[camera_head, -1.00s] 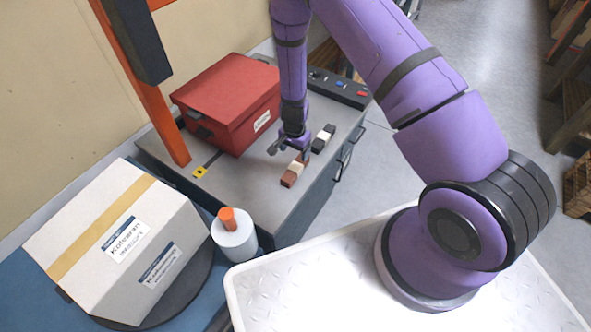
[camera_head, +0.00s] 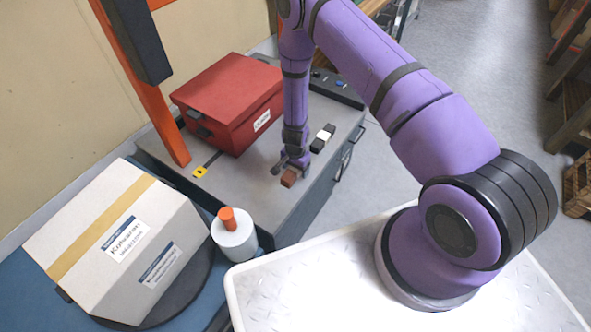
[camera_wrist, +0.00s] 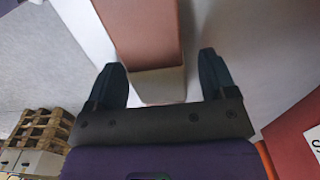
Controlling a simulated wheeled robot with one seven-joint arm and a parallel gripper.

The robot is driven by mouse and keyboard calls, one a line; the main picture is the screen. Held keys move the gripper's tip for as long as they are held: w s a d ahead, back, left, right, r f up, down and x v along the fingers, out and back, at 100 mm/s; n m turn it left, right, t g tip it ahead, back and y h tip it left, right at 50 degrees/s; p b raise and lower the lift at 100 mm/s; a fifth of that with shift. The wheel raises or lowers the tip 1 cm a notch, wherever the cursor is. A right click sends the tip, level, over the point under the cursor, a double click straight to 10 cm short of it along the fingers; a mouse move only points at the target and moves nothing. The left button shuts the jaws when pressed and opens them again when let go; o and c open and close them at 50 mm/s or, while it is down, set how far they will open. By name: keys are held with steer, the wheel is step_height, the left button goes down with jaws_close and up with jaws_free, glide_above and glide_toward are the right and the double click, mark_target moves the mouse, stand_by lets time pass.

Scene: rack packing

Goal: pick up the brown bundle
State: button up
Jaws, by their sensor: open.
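The brown bundle (camera_head: 289,180) lies on the grey cabinet top, near its front edge. In the head view only its near brown end shows; my gripper (camera_head: 283,166) hides the rest. In the wrist view the brown bundle (camera_wrist: 143,32) is large, with a pale band across it. It runs into the space between the two dark fingers of my gripper (camera_wrist: 162,68). The fingers stand apart on both sides of it, with a visible gap at each side. I cannot tell how deep the fingertips reach.
A black bundle with a white band (camera_head: 322,139) lies close behind to the right. A red box (camera_head: 232,105) stands at the back left of the cabinet top. A white bottle with an orange cap (camera_head: 234,240) and a carton (camera_head: 110,235) are at the front left.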

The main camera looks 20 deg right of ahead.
steer(key=c, duration=1.1)
steer(key=shift+r, duration=0.15)
